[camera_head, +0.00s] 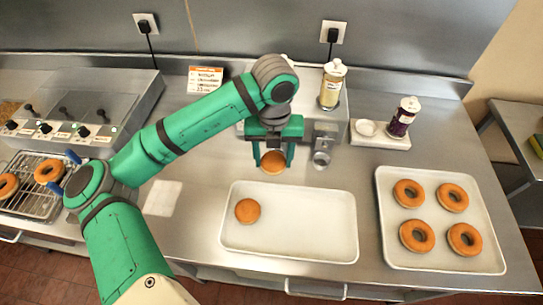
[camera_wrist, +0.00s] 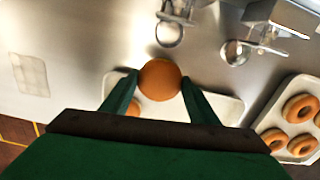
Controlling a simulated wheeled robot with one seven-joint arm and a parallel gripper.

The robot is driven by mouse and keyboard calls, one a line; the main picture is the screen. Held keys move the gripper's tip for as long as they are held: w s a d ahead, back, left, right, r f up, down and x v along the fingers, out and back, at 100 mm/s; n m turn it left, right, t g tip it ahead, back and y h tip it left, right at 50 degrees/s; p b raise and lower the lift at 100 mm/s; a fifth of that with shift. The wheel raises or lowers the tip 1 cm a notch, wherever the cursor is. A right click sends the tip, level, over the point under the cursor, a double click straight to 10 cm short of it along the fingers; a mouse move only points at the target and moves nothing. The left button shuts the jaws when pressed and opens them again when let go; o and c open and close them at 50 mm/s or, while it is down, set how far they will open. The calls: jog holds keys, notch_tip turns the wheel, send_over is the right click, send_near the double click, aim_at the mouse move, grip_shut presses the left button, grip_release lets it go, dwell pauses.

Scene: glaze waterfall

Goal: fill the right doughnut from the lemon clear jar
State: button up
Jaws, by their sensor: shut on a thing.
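My gripper (camera_head: 273,158) is shut on a plain round orange-brown doughnut (camera_head: 273,164), with one finger on each side of it. The wrist view also shows this doughnut (camera_wrist: 160,80) between the fingertips. It is above the counter, behind the white tray, in front of the steel filling machine. A second round doughnut (camera_head: 247,210) sits on the left of the tray. A clear jar with pale yellow filling (camera_head: 331,87) stands on the machine's right part. A round metal outlet (camera_head: 321,158) is below it, to the right of my gripper.
The white tray (camera_head: 300,244) has free room on its right. A right-hand tray (camera_head: 440,264) holds several ring doughnuts. A dark purple jar (camera_head: 402,118) stands on a white stand. A wire rack (camera_head: 38,205) with ring doughnuts is at the left.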

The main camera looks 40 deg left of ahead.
jog(key=shift+s+d+r, duration=0.15)
jog(key=shift+s+r, duration=0.1)
jog(key=shift+r, duration=0.3)
jog(key=shift+s+d+r, duration=0.15)
jog(key=shift+s+r, duration=0.05)
jog(key=shift+r, duration=0.3)
jog(key=shift+s+d+r, duration=0.15)
jog(key=shift+s+r, duration=0.1)
jog(key=shift+r, duration=0.3)
